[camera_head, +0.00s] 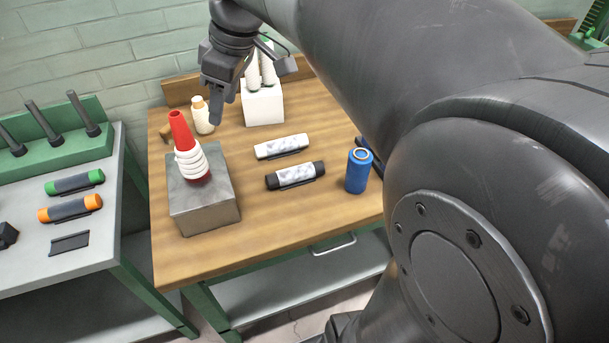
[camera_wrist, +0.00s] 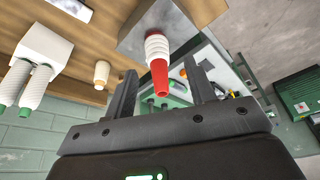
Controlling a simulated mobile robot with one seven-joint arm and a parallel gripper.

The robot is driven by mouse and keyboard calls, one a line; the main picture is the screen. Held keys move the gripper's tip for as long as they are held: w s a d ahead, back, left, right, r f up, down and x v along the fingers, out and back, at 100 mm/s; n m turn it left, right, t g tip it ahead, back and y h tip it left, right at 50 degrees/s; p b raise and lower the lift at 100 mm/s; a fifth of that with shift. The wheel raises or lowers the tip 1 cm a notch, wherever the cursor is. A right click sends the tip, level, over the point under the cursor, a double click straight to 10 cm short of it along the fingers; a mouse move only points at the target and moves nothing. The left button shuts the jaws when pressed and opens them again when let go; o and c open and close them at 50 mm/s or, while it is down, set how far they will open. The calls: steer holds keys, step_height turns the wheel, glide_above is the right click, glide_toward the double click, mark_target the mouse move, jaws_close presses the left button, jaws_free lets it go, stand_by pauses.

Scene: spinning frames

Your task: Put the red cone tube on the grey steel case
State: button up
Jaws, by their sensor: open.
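The red cone tube (camera_head: 183,137), wound with white yarn, stands upright on top of the grey steel case (camera_head: 205,214) at the left of the wooden table. In the wrist view the red cone tube (camera_wrist: 158,70) shows with its red tip toward me, its base against the grey steel case (camera_wrist: 135,35). My gripper (camera_head: 219,110) is above the table, up and to the right of the cone. In the wrist view my gripper (camera_wrist: 160,80) is open, with its fingers apart on either side of the cone's tip. The fingers appear clear of the cone.
Behind the case stands a cream cone (camera_head: 202,116). A white block (camera_head: 262,106) holds white cones. Two lying tubes, white (camera_head: 281,147) and black-ended (camera_head: 295,175), and a blue can (camera_head: 358,170) are to the right. The table's front is clear. A bench (camera_head: 75,222) adjoins at left.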

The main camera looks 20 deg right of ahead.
steer(key=s+d+f+m+t+h, duration=0.1)
steer(key=s+d+f+m+t, duration=0.1)
steer(key=s+d+f+m, duration=0.2)
steer(key=s+d+f+m+t+h, duration=0.1)
steer(key=s+d+f+m, duration=0.4)
steer(key=s, duration=0.6)
steer(key=m+h, duration=0.1)
steer(key=m, duration=0.1)
steer(key=shift+s+d+f+m+t, duration=0.25)
steer(key=shift+s+m+t, duration=0.05)
steer(key=shift+t, duration=0.1)
